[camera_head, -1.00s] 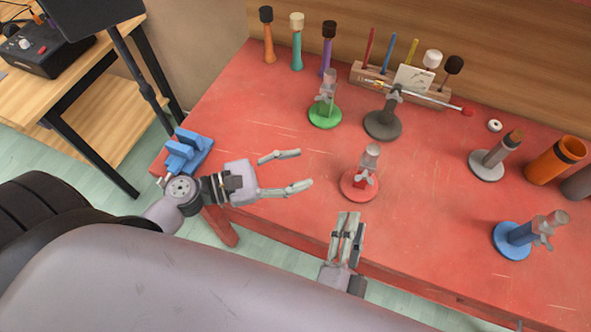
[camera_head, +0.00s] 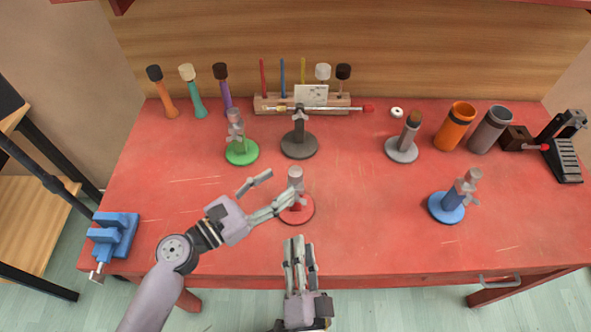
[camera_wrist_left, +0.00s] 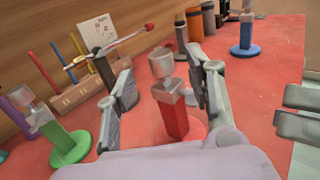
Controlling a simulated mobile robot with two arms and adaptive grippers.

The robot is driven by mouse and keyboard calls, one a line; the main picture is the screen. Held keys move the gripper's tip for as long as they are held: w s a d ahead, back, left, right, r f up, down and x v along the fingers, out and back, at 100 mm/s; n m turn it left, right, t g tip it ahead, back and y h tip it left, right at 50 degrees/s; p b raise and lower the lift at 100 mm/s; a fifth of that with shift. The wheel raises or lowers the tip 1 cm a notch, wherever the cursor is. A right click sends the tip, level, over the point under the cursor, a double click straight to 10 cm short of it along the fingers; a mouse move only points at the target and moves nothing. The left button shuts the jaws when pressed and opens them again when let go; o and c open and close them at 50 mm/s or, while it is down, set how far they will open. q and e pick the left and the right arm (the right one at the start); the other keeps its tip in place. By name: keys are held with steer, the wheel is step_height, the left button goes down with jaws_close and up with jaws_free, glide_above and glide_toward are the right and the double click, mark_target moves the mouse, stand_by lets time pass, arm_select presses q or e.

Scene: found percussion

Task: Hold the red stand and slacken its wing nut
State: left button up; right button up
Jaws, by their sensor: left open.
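The red stand (camera_head: 305,214) is upright near the front middle of the table, with a round base, a red post and a grey top. It also shows in the left wrist view (camera_wrist_left: 175,118), where its grey wing nut (camera_wrist_left: 168,88) sits below the cylindrical cap. My left gripper (camera_head: 280,183) is open just left of the stand. In the wrist view its fingers (camera_wrist_left: 165,90) are on either side of the post, not closed on it. In the head view one finger partly covers the stand. My right gripper (camera_head: 299,238) is empty and narrowly open, in front of the stand.
A green stand (camera_head: 242,153) and a dark grey stand (camera_head: 299,147) are behind. A blue stand (camera_head: 446,208) and a grey stand (camera_head: 401,152) are to the right. A blue vise (camera_head: 114,236) is at the left edge. The table between red and blue stands is clear.

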mark_target(290, 177)
arm_select(q)
steer(key=x, duration=0.6)
steer(key=shift+w+d, duration=0.25)
steer(key=shift+d, duration=0.05)
steer(key=shift+c, duration=0.5)
jaws_close()
stand_by(0.9)
